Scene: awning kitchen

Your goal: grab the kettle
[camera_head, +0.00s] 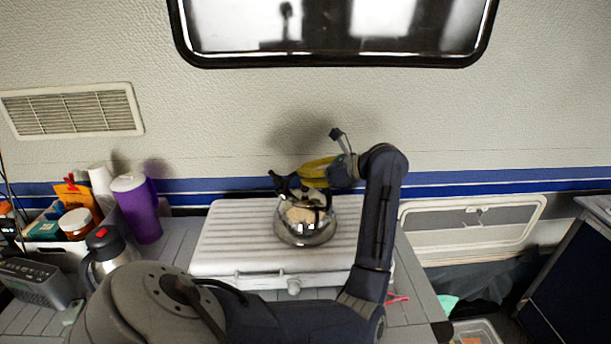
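A steel jug with a black top, a black handle and a red button, which looks like the kettle (123,252), stands upright at the left of the table. My own arm in front hides its lower part. My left gripper (294,188) is over a shiny round bowl (305,233) in the middle, well to the right of the kettle and apart from it. The dark fingers overlap yellow bananas (319,165) in the picture. I cannot tell whether they touch them or how far apart the fingers are. My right gripper is not in view.
The bowl stands on a closed, ribbed white case (232,237). A purple bottle (140,212) stands behind the kettle, with a jar (77,224) and a paper roll (101,187) nearby. A grey radio-like box (36,284) lies at the left. The wall is close behind.

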